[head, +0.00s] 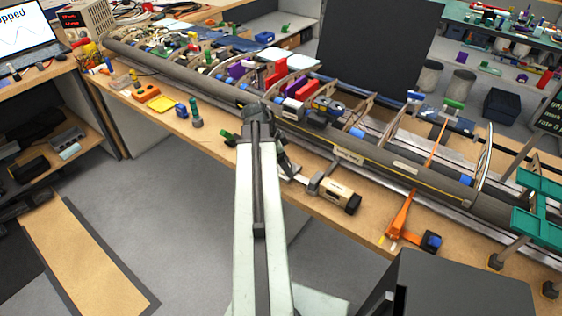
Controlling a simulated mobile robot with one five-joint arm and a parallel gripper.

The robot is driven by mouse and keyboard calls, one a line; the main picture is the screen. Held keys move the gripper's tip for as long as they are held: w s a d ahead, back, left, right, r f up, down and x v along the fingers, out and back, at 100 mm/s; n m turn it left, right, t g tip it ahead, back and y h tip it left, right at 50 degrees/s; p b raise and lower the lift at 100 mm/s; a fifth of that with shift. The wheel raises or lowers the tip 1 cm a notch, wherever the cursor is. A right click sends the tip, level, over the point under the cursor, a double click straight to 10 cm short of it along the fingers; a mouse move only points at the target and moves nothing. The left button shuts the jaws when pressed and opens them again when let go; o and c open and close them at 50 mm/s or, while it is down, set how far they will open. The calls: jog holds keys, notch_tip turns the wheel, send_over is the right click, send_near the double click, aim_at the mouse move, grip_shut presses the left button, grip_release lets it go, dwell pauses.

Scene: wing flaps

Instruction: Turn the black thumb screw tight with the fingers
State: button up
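My arm rises through the middle of the head view and bends at a dark joint over the bench edge. Dark parts near the end of my arm, around my gripper (289,168), show just right of that joint. The fingers are too small and partly covered, so I cannot tell whether they are open or shut. A tan block (330,192) lies on the bench to the right, with a black knob-like end (353,204). I cannot tell whether this is the black thumb screw, and no other thumb screw stands out clearly.
A long wing frame (370,162) with a grey front tube runs along the workbench (215,138). An orange clamp (400,216) stands right of the tan block.

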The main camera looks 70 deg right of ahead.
jog(key=shift+s+f, duration=0.1)
jog(key=shift+f, duration=0.15)
jog(key=c, duration=1.4)
jog(key=m+y, duration=0.1)
jog(key=m, duration=0.1)
jog(key=d+m, duration=0.1)
jog(key=m, duration=0.2)
jog(key=shift+g+y, duration=0.4)
jog(key=m+y, duration=0.1)
jog(key=m, duration=0.3)
jog(key=shift+d+y, duration=0.1)
jog(key=shift+y, duration=0.2)
jog(key=o, duration=1.4)
jog(key=shift+a, duration=0.2)
jog(key=p+v, duration=0.7)
jog(key=v, duration=0.1)
